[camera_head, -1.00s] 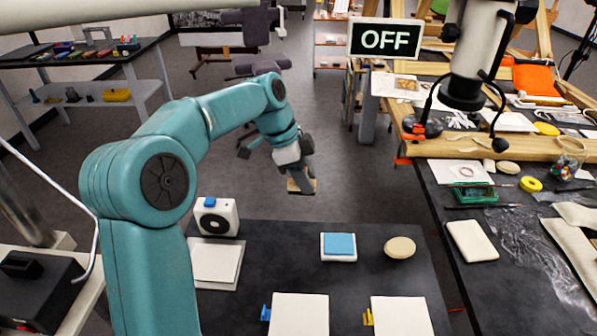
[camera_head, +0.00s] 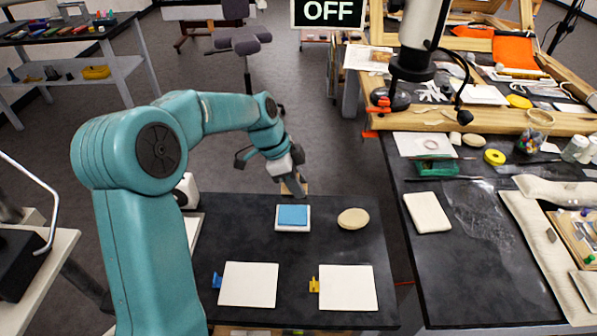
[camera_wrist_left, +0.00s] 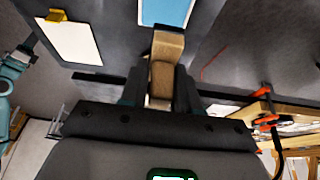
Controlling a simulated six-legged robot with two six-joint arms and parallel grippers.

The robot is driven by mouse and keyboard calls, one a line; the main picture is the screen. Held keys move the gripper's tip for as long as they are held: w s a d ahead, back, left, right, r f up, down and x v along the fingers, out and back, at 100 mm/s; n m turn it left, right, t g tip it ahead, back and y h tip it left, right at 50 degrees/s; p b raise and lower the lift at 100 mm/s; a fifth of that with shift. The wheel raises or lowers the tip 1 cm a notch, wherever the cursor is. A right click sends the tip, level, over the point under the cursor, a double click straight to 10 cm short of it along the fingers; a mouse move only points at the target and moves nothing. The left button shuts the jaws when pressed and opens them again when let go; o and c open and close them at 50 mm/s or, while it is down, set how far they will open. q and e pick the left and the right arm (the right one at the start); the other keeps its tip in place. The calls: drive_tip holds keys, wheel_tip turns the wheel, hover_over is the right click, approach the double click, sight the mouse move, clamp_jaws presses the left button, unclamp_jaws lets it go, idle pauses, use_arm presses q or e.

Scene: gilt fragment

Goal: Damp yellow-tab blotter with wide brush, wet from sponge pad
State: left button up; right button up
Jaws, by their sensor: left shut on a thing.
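My left gripper (camera_head: 291,182) is shut on the wide brush, just behind the sponge pad. In the left wrist view the brush's tan wooden body (camera_wrist_left: 166,68) sits between the dark fingers; its dark end points toward the blue pad (camera_wrist_left: 166,10). In the head view the sponge pad (camera_head: 293,215) is blue in a white tray at the back of the dark table. I cannot tell whether the brush touches it. The yellow-tab blotter (camera_head: 348,288) lies flat at the front right, its yellow tab at its left edge. My right gripper is not in view.
A white blotter with a blue tab (camera_head: 249,284) lies left of the yellow-tab one. A beige oval pad (camera_head: 353,218) sits right of the sponge pad. A white device (camera_head: 187,190) is partly hidden by my arm. A cluttered bench (camera_head: 470,290) stands at right.

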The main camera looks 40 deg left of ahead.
use_arm(q)
drive_tip(key=shift+s+f, duration=0.15)
drive_tip(key=shift+f, duration=0.35)
drive_tip(key=shift+s+a+f+b, duration=0.1)
drive_tip(key=shift+s+f+b, duration=0.05)
drive_tip(key=shift+f+b, duration=0.45)
wheel_tip(320, 180, down, 4)
drive_tip(key=shift+r+b, duration=0.1)
drive_tip(key=shift+b, duration=1)
drive_tip(key=shift+f, duration=0.35)
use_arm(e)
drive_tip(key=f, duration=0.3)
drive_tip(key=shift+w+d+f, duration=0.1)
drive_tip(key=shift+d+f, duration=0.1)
use_arm(q)
drive_tip(key=shift+f+b, duration=0.45)
drive_tip(key=shift+b, duration=0.15)
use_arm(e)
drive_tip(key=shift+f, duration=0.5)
use_arm(q)
drive_tip(key=shift+f, duration=0.1)
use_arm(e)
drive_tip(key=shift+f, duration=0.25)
